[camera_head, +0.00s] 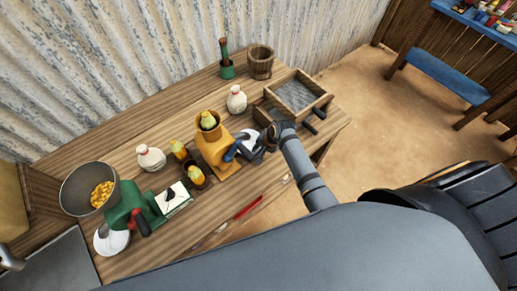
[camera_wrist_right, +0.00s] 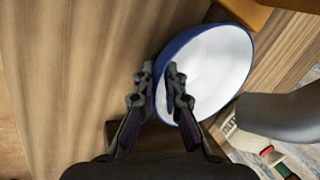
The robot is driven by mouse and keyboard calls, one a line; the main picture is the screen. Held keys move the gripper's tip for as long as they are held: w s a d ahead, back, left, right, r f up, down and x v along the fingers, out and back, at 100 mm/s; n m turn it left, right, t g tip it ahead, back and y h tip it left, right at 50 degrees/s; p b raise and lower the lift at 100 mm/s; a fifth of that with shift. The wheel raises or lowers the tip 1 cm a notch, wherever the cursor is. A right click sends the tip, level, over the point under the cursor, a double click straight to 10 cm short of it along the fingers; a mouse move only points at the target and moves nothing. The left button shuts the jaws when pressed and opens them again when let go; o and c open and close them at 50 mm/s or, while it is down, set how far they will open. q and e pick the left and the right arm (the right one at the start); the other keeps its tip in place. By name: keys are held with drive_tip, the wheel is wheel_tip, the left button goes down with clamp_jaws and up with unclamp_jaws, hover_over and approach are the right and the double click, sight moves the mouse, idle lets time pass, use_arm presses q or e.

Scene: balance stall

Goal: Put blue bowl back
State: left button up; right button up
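The blue bowl (camera_wrist_right: 215,70) has a blue outside and rim and a white inside. It fills the upper middle of the right wrist view. My right gripper (camera_wrist_right: 160,70) has one finger outside its rim and one inside, closed around the near wall. In the head view the bowl (camera_head: 250,141) is small and partly hidden, beside the orange balance-like device (camera_head: 215,152) with a blue handle. My right gripper (camera_head: 263,139) reaches it from the right. I cannot tell whether the bowl touches the table.
A wooden tray (camera_head: 318,98) and bucket (camera_head: 260,62) stand behind. A red stick (camera_head: 248,207) lies near the front edge.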

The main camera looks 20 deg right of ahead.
drive_tip(key=shift+o, duration=1.3)
drive_tip(key=shift+r, duration=0.15)
drive_tip(key=v, duration=1.2)
